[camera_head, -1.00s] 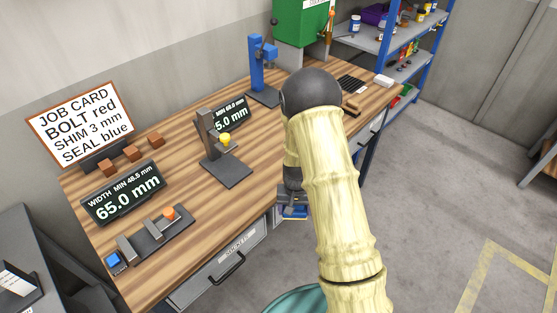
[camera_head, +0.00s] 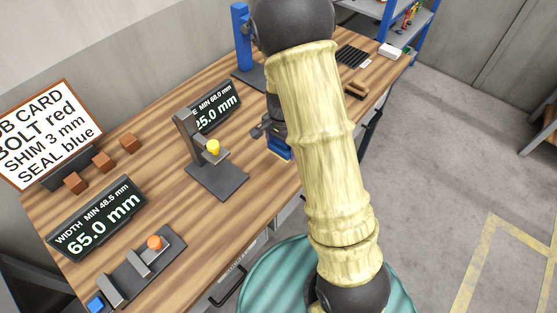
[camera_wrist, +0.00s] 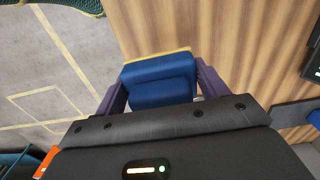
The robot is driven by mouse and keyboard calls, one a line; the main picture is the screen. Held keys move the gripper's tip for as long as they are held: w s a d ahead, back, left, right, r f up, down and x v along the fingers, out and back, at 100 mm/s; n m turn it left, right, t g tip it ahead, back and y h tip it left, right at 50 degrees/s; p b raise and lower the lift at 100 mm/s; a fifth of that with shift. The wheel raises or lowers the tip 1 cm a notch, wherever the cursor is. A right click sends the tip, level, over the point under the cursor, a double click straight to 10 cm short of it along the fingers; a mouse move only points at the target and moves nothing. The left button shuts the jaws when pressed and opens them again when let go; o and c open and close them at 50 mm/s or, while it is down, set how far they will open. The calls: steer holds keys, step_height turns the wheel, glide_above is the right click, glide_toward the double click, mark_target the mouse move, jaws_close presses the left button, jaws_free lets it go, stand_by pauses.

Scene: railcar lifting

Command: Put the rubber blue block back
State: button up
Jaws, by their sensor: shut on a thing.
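The blue block (camera_wrist: 158,80) is between the two purple fingers of my gripper (camera_wrist: 160,90) in the wrist view. It has a dark blue ribbed body and a thin yellow edge on its far side. In the head view the blue block (camera_head: 279,150) hangs below my gripper (camera_head: 274,138), over the front part of the wooden workbench (camera_head: 185,235). My arm hides part of the gripper there. I cannot tell from the pictures that the block is rubber.
A gauge with a yellow knob (camera_head: 212,147) stands left of my gripper. A width gauge (camera_head: 140,268) with orange and blue pieces is at front left. Displays, brown blocks (camera_head: 103,160), a job card (camera_head: 40,135) and a blue press (camera_head: 241,40) stand behind. Bench between gauges is clear.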

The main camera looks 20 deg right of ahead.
steer(key=shift+s+r, duration=0.1)
steer(key=shift+r, duration=0.05)
steer(key=p, duration=0.1)
glide_above(282, 170)
steer(key=shift+a+f, duration=0.1)
steer(key=shift+f, duration=2.85)
steer(key=shift+f+p, duration=0.55)
steer(key=shift+f, duration=1.55)
steer(key=shift+f, duration=0.1)
steer(key=shift+f, duration=0.1)
steer(key=o, duration=1.3)
steer(key=shift+c, duration=0.2)
